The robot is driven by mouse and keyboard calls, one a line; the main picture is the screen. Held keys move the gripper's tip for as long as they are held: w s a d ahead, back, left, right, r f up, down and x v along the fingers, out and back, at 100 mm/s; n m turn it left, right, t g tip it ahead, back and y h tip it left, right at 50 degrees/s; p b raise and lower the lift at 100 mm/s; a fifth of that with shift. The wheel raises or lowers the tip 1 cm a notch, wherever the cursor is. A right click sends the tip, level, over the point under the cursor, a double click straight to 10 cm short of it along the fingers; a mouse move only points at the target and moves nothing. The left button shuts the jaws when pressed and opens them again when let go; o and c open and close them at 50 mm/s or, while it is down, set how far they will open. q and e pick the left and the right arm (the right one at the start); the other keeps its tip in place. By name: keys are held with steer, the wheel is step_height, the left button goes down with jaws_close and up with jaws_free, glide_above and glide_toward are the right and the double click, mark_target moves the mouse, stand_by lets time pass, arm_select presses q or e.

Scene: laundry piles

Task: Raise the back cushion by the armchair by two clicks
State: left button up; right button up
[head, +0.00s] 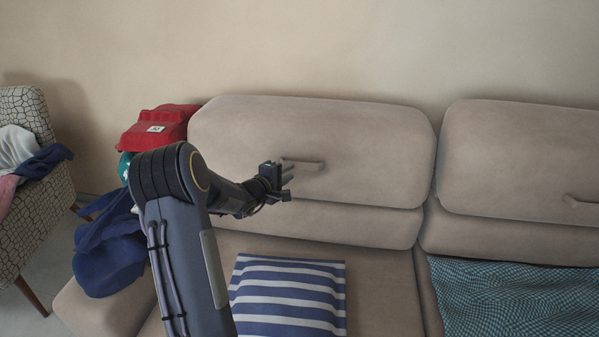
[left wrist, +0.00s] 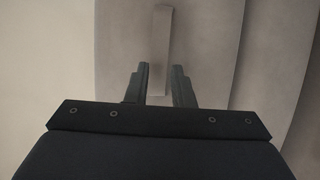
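The back cushion by the armchair (head: 350,140) is the left one of two beige sofa back cushions and has a bar handle (head: 308,164) on its front. My left gripper (head: 289,181) is at the left end of this handle. In the left wrist view my left gripper (left wrist: 160,84) is open, with a gap on each side of the handle (left wrist: 163,45). The handle's lower part shows between the two fingers; I cannot tell how deep it sits between them. My right gripper is in neither view.
The patterned armchair (head: 43,205) stands at the left with clothes on it. Red (head: 160,130) and blue (head: 108,255) laundry lies by the sofa's left end. A striped cushion (head: 288,295) and a checked cloth (head: 510,300) lie on the seat. The right back cushion (head: 520,150) has its own handle.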

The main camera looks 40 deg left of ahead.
mark_target(301, 166)
arm_select(q)
steer(key=w, duration=0.2)
steer(key=w+f, duration=0.1)
steer(key=w, duration=0.2)
steer(key=w+p, duration=0.1)
steer(key=w, duration=0.1)
steer(key=shift+w+a+f, duration=0.15)
steer(key=shift+w+a, duration=0.1)
steer(key=shift+a, duration=0.1)
jaws_close()
